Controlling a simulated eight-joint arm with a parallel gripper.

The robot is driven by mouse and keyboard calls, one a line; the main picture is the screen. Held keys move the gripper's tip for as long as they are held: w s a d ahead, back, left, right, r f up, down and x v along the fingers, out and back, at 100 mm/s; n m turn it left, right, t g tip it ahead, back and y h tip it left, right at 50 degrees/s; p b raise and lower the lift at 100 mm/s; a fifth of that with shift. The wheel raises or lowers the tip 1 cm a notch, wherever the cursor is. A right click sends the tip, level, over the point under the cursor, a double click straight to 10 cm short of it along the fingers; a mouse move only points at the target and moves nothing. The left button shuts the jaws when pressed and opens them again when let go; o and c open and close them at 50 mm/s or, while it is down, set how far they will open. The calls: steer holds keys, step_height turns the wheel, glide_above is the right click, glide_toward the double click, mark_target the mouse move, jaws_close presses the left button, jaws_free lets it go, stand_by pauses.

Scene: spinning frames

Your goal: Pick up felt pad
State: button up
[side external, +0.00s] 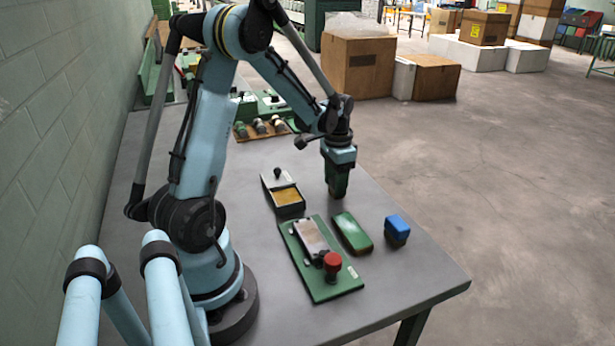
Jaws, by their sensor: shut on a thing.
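My gripper (339,178) points down over the table, behind the flat green block and right of the black tray. It is shut on a dark green piece (338,184) below its light-blue collar. The fingertips are hard to make out, and I cannot tell for sure whether this piece is the felt pad. A flat green block (352,233) with a lighter top edge lies on the table in front of my gripper, apart from it.
A green board (335,288) carries a pale metal plate and a red knob (332,262). A blue block with a dark base (397,230) stands at the right. A wooden rack (263,130) lies farther back. The grey table (420,285) is clear at the front right.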

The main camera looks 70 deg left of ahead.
steer(key=shift+r, duration=0.45)
step_height(320, 180, up, 3)
steer(key=shift+r, duration=0.2)
steer(key=d+r, duration=0.2)
steer(key=d, duration=0.2)
steer(key=d+r, duration=0.2)
steer(key=d, duration=0.1)
steer(key=d+r, duration=0.2)
steer(key=d, duration=0.2)
steer(key=shift+w+d+r, duration=0.15)
steer(key=shift+d+r, duration=0.2)
steer(key=o, duration=0.4)
steer(key=shift+c, duration=1.3)
